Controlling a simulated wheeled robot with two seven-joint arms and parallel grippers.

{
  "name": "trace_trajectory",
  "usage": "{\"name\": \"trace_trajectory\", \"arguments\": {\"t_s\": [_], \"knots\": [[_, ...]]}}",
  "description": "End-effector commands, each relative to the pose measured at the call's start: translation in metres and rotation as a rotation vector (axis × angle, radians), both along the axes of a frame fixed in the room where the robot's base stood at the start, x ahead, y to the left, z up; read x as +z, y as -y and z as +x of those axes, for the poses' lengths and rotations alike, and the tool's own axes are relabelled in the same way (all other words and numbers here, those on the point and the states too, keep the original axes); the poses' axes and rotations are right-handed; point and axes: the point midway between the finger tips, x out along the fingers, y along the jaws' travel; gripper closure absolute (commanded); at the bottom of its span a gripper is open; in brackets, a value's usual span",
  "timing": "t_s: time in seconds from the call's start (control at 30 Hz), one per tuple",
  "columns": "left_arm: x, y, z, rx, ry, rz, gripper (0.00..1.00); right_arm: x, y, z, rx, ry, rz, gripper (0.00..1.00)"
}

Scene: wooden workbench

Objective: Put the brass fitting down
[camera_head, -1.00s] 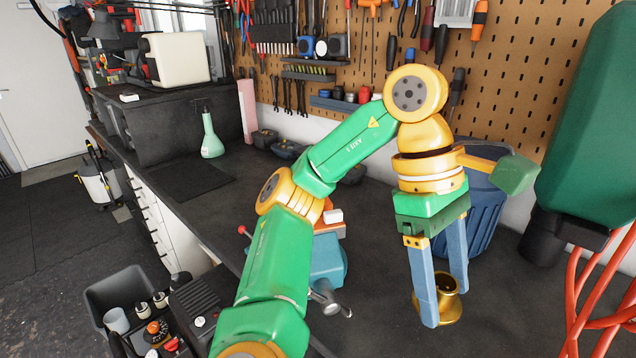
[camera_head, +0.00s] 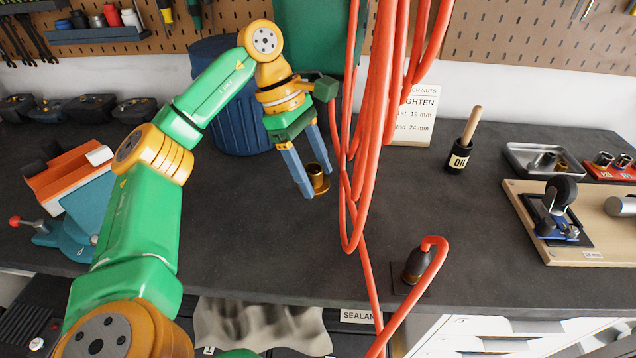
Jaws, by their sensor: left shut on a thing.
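The brass fitting (camera_head: 318,181) is a small gold-brown hollow cylinder with a wider flange at its bottom. It stands upright between the blue fingers of my left gripper (camera_head: 316,184), which is shut on it. The fitting is over the dark workbench top (camera_head: 240,235), in front of the blue bin. I cannot tell whether its flange touches the bench. Part of the fitting is hidden by the nearer finger. My right gripper is not in view.
Red hoses (camera_head: 375,130) hang just right of the gripper. A blue ribbed bin (camera_head: 228,125) stands behind it, a teal vise (camera_head: 85,215) to the left.

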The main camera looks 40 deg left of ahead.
Motion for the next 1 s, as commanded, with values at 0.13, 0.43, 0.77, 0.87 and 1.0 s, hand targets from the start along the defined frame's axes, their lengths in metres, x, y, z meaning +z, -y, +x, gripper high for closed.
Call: {"name": "trace_trajectory", "arguments": {"t_s": [0.13,0.43,0.77,0.87,1.0], "knots": [[-0.021,-0.001,0.019,0.002,-0.003,0.0,0.95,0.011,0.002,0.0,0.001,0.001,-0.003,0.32],[-0.063,-0.003,0.032,0.001,-0.003,0.001,0.95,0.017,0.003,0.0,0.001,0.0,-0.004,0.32],[-0.071,-0.003,0.033,0.002,0.002,-0.001,0.95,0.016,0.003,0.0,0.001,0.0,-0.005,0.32],[-0.074,-0.003,0.033,0.002,0.002,-0.001,0.28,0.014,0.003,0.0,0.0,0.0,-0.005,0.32],[-0.073,-0.003,0.033,0.002,0.002,-0.001,0.01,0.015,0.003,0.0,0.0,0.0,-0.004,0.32]]}}
